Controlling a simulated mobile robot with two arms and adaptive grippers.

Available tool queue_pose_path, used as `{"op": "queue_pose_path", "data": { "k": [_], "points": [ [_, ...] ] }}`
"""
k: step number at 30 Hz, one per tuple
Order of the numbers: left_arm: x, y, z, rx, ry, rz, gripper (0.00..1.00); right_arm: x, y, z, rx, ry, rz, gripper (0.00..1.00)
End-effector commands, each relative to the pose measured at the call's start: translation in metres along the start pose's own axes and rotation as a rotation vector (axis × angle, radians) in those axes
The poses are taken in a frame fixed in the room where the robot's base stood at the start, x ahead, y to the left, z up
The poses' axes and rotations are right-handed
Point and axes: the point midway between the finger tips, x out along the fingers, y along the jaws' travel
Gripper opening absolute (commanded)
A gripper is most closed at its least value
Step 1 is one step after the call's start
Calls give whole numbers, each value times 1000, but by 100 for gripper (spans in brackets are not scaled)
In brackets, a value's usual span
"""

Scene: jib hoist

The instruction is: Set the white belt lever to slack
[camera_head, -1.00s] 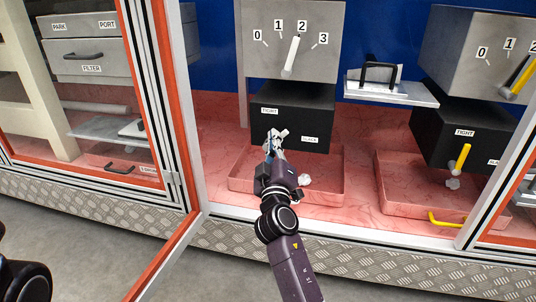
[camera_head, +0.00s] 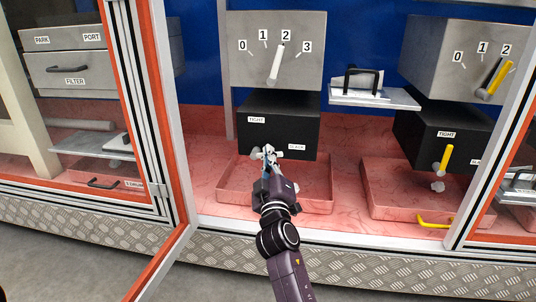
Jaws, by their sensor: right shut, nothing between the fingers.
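The white belt lever (camera_head: 257,153) is on the front of the black box (camera_head: 281,130) in the middle bay, between its TIGHT label (camera_head: 256,120) and SLACK label (camera_head: 297,147). Only small white and grey parts of it show, because my right gripper (camera_head: 268,154) covers the area. I cannot tell its exact angle. My right gripper is shut and empty, at or just in front of the lever; contact cannot be made out. My left gripper is not in view.
A grey box (camera_head: 300,55) above carries a white pointer (camera_head: 276,65) on a 0 to 3 scale. A red tray (camera_head: 232,197) lies below. A similar unit with a yellow lever (camera_head: 447,157) stands right. A framed door (camera_head: 160,120) stands left.

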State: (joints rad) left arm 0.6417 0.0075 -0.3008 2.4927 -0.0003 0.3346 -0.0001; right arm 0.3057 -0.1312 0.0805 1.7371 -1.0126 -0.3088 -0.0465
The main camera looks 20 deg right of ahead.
Motion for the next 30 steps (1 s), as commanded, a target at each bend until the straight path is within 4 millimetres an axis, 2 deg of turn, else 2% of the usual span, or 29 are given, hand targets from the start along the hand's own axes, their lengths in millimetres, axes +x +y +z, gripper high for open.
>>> {"op": "queue_pose_path", "data": {
  "k": [1,18,23,30],
  "points": [
    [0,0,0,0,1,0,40,-1,-3,7,-2,-14,-4,0],
    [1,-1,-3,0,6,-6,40,-1,-2,10,-5,-21,-6,0],
    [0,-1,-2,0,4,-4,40,4,13,-5,-5,-14,0,0],
    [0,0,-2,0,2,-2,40,16,46,-42,-2,-2,3,0]
  ]
}}
